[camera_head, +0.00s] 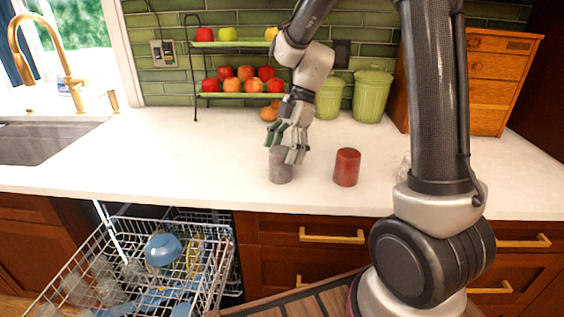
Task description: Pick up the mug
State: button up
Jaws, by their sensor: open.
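A grey, cylinder-shaped thing (280,168) stands upright on the white counter, and it may be the mug; no handle shows. My gripper (285,148) points down over its top with the fingers open, one at its upper left and one at its upper right. Whether the fingers touch it I cannot tell. A red cylinder-shaped thing (346,168) stands upright to its right, apart from my gripper. A blue rounded vessel (163,250), a bowl or a mug, lies in the dishwasher rack at lower left.
The open dishwasher rack (215,240) holds several dishes. A two-tier stand (195,93) with apples stands behind my gripper. Two green canisters (371,95) and a wooden drawer box (500,85) stand at the back right. A sink (45,140) is at left. The counter's left middle is clear.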

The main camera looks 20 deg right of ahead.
aim_at(273, 180)
jog(key=x, duration=0.4)
jog(key=shift+f, duration=0.35)
jog(key=c, duration=1.1)
jog(key=shift+o, duration=0.2)
notch_tip(273, 180, up, 10)
jog(key=shift+r, duration=0.1)
